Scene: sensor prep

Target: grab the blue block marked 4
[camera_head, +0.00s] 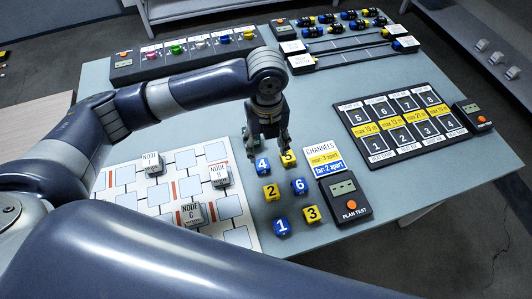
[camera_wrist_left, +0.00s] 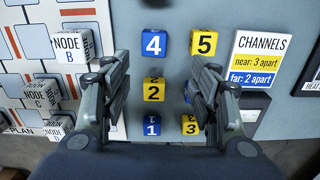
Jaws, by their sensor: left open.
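The blue block marked 4 (camera_head: 262,166) stands on the grey table at the back left of a cluster of numbered blocks. It also shows in the left wrist view (camera_wrist_left: 153,43), ahead of my fingertips and between their lines, with nothing touching it. My left gripper (camera_head: 268,138) is above the back of the cluster, pointing down near blocks 4 and 5. In the left wrist view its fingers (camera_wrist_left: 160,75) are spread apart and empty. The yellow block 5 (camera_wrist_left: 204,43) stands to the right of block 4, with a gap between. My right gripper is not in view.
Yellow block 2 (camera_head: 271,192), blue 6 (camera_head: 299,186), blue 1 (camera_head: 281,226) and yellow 3 (camera_head: 311,214) stand close by. A board with node blocks (camera_head: 152,165) lies left; the channels card (camera_head: 323,158) and plan test box (camera_head: 344,197) are right.

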